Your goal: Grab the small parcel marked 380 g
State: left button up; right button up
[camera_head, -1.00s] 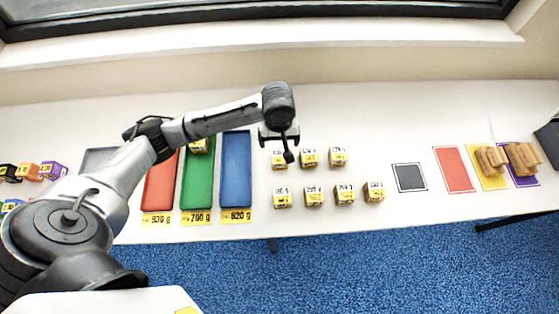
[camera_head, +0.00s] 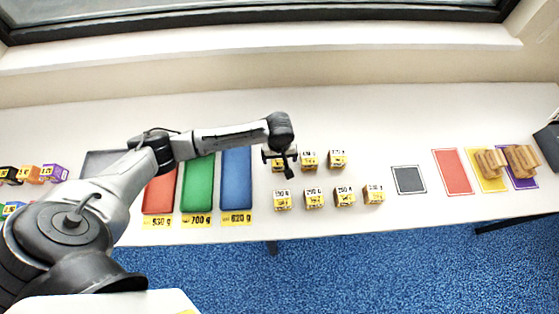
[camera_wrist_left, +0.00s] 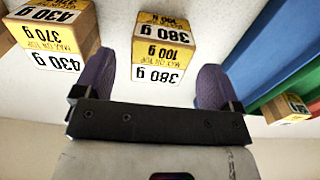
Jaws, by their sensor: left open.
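The small parcel marked 380 g (camera_wrist_left: 163,62) is a cardboard box with a yellow band and white labels. In the left wrist view it stands between the two purple-grey fingers of my left gripper (camera_wrist_left: 153,80), with its end near the gripper. In the head view this parcel (camera_head: 277,167) is at the left end of the back row, partly hidden by my left gripper (camera_head: 279,158). The fingers are open, with a gap to each side of the parcel. My right gripper is not in view.
A parcel marked 430 g (camera_wrist_left: 54,30) stands close beside it. Another back-row parcel (camera_head: 337,159) and a front row of parcels (camera_head: 313,198) are near. A blue tray (camera_head: 236,180) and green tray (camera_head: 198,185) lie left; dark (camera_head: 409,180) and red mats (camera_head: 452,171) lie right.

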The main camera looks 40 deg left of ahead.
pick_arm(q)
jog(key=shift+f, duration=1.25)
jog(key=c, duration=1.2)
jog(key=shift+c, duration=0.2)
jog(key=shift+r, duration=0.15)
